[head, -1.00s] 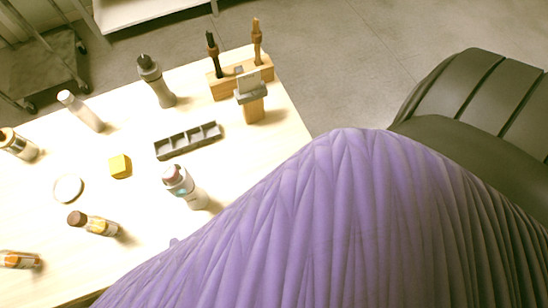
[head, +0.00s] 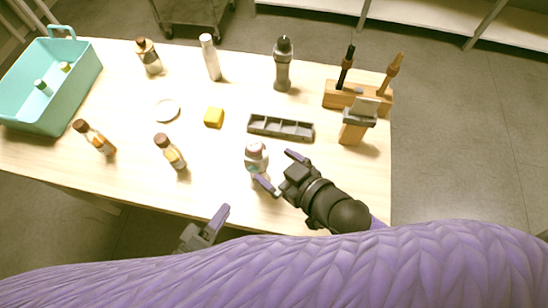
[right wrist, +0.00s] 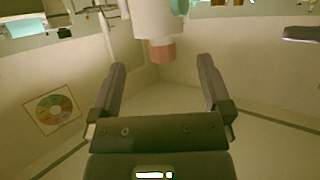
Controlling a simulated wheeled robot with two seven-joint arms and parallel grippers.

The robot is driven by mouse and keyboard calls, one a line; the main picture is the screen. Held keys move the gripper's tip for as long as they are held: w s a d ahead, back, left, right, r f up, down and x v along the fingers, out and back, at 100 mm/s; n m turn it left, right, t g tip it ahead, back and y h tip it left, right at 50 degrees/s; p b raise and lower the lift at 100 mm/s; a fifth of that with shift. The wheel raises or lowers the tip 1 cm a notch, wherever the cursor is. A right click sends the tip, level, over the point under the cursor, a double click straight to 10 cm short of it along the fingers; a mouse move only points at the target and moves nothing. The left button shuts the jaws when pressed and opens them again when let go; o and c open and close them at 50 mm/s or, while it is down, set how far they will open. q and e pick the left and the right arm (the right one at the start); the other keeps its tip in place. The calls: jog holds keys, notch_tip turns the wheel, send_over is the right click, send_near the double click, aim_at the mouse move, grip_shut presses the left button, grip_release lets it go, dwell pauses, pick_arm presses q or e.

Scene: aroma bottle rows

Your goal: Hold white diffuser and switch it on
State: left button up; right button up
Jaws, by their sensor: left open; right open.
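The white bottle with a pinkish cap (head: 256,157), which looks like the white diffuser, stands upright near the table's front edge. My right gripper (head: 281,170) is open just to its right, with its fingers pointing at it. In the right wrist view the white body (right wrist: 158,18) appears upside down with its cap lowest. It lies beyond the open fingertips (right wrist: 161,66), with nothing between the fingers. No switch can be made out. My left gripper (head: 207,225) is open and empty in front of the table, partly hidden by my purple body.
A grey slotted tray (head: 280,127) lies behind the white bottle. A wooden stand (head: 350,98), a grey-topped wooden block (head: 352,132), a dark bottle (head: 283,67), a yellow block (head: 214,117), a white disc (head: 166,110), brown-capped bottles (head: 171,152) and a teal basket (head: 62,98) share the table (head: 225,190).

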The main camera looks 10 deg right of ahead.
aim_at(261, 155)
jog(key=x, duration=0.8)
jog(key=shift+w+f, duration=0.1)
jog(key=shift+w, duration=0.05)
jog(key=c, duration=1.3)
pick_arm(q)
grip_shut()
dwell(0.4)
